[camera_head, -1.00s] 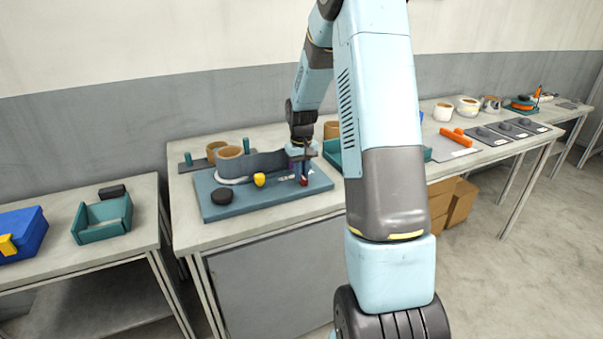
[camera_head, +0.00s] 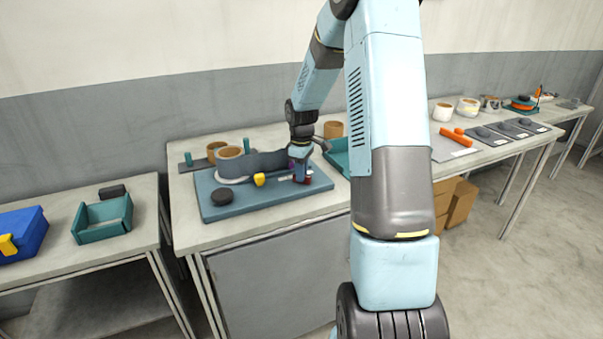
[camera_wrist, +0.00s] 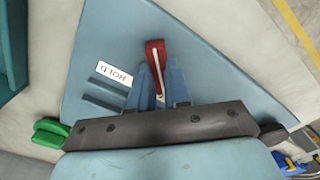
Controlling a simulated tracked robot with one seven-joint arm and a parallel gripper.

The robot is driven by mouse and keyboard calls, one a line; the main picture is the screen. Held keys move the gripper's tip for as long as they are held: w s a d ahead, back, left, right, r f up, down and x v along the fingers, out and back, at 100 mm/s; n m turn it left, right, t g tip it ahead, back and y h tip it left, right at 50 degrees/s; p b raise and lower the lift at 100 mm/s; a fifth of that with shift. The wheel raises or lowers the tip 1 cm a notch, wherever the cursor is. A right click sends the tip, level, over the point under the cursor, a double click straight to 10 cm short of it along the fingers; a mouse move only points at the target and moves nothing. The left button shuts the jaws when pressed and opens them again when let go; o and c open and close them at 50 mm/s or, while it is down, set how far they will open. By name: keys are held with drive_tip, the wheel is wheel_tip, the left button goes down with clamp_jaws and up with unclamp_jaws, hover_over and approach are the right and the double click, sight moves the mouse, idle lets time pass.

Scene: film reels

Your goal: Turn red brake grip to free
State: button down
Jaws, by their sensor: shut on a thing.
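The red brake grip (camera_wrist: 155,50) shows in the wrist view as a red bar with a white line along it. It lies between the blue fingertips of my gripper (camera_wrist: 157,85), which is shut on it. In the head view my gripper (camera_head: 301,175) is at the right part of the blue-grey board (camera_head: 222,206), and a little red of the grip (camera_head: 309,180) shows beside the fingers. A white label reading HOLD (camera_wrist: 114,73) lies left of the grip in the wrist view. The grip's lower part is hidden by the fingers.
On the board are a yellow knob (camera_head: 259,180), a black round knob (camera_head: 222,196) and a brown reel (camera_head: 230,166) with a dark band beside it. A teal tray (camera_head: 338,158) stands close behind my gripper. A blue box (camera_head: 24,232) is at far left.

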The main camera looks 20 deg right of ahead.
drive_tip(key=shift+w+r+n, duration=0.1)
drive_tip(key=shift+n, duration=0.2)
drive_tip(key=c, duration=1.1)
unclamp_jaws()
wheel_tip(320, 180, up, 14)
drive_tip(key=shift+f, duration=0.2)
